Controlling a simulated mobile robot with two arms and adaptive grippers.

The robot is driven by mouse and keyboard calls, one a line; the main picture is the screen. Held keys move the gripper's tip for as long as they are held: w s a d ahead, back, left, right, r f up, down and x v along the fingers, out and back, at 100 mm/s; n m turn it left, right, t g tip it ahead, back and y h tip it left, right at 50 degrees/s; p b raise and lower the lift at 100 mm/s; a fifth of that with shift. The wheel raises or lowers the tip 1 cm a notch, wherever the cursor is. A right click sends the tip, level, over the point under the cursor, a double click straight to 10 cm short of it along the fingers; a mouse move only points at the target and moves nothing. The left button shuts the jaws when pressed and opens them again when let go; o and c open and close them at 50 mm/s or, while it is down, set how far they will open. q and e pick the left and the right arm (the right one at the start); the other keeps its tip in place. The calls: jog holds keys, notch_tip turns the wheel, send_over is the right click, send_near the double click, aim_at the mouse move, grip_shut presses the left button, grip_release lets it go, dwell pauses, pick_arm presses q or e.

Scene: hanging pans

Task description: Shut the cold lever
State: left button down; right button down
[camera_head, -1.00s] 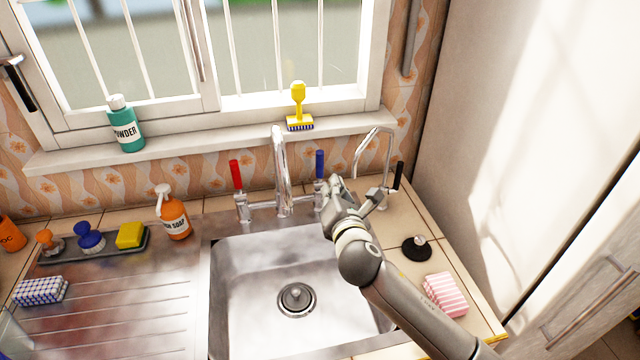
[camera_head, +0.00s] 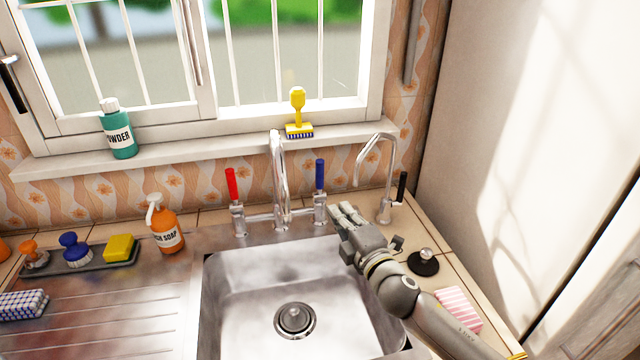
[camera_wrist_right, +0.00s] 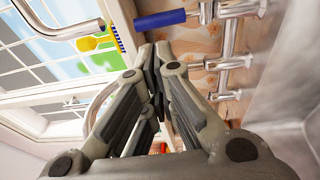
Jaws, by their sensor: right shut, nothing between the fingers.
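The cold lever (camera_head: 320,175) has a blue handle and stands upright on the right side of the mixer tap. It also shows in the right wrist view (camera_wrist_right: 160,19), near the top. My right gripper (camera_head: 346,211) is shut and empty, just right of and below the blue handle in the head view, apart from it. In the right wrist view its fingertips (camera_wrist_right: 154,58) meet below the blue handle. The tap's red lever (camera_head: 231,184) also stands upright. My left gripper is not in view.
The tap spout (camera_head: 279,178) rises between the levers. A thin second tap (camera_head: 385,175) with a black lever stands close to the right. The steel sink (camera_head: 245,290) lies in front. A soap bottle (camera_head: 165,229) and a black plug (camera_head: 423,262) lie to the sides.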

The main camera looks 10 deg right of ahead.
aim_at(320, 180)
jog(key=p+x, duration=0.1)
jog(key=x, duration=1)
jog(key=shift+w, duration=0.3)
